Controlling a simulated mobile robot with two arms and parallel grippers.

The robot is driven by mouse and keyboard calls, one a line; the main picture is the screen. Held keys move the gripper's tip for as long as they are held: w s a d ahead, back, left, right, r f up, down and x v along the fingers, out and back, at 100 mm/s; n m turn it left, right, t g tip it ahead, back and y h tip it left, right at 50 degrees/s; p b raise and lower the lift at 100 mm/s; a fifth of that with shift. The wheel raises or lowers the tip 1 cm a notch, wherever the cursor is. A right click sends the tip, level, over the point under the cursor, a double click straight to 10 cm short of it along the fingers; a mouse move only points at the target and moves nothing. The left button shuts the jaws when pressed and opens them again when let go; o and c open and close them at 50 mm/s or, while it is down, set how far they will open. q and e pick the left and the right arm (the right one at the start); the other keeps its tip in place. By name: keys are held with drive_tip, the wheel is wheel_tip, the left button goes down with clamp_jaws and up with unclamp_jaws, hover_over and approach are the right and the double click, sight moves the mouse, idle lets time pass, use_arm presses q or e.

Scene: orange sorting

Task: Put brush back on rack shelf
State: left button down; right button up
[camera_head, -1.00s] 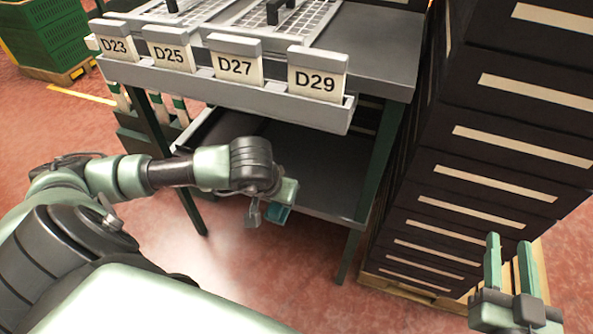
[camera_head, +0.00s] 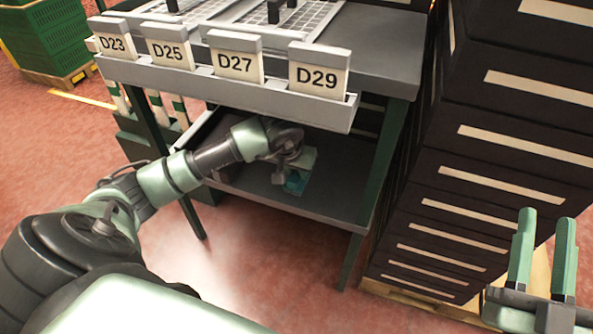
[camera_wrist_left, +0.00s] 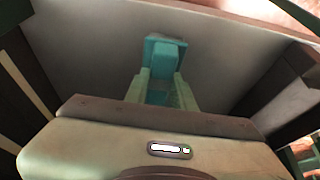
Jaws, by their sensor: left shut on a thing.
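My left gripper (camera_head: 292,170) reaches under the tabletop, over the lower shelf (camera_head: 335,196) of the rack. It is shut on a teal brush (camera_head: 295,183), only a small part of which shows in the head view. In the left wrist view the brush (camera_wrist_left: 165,52) sits between the two pale green fingers of my left gripper (camera_wrist_left: 161,88), with the grey shelf surface (camera_wrist_left: 95,60) behind it. I cannot tell whether the brush touches the shelf. My right gripper (camera_head: 541,250) is at the lower right, its two fingers apart and empty.
The tabletop (camera_head: 372,50) hangs above the shelf, with a front ledge of labels such as D29 (camera_head: 318,78). A green table leg (camera_head: 375,190) stands right of my left gripper. A tall stack of dark crates (camera_head: 480,150) stands at the right. The red floor is clear in front.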

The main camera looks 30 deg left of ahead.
drive_tip(key=shift+s+r, duration=0.1)
drive_tip(key=shift+r, duration=0.05)
use_arm(q)
drive_tip(key=shift+f, duration=0.1)
drive_tip(key=c, duration=1.2)
unclamp_jaws()
drive_tip(key=shift+o, duration=0.2)
use_arm(e)
drive_tip(key=shift+s+r, duration=0.1)
drive_tip(key=shift+r, duration=0.05)
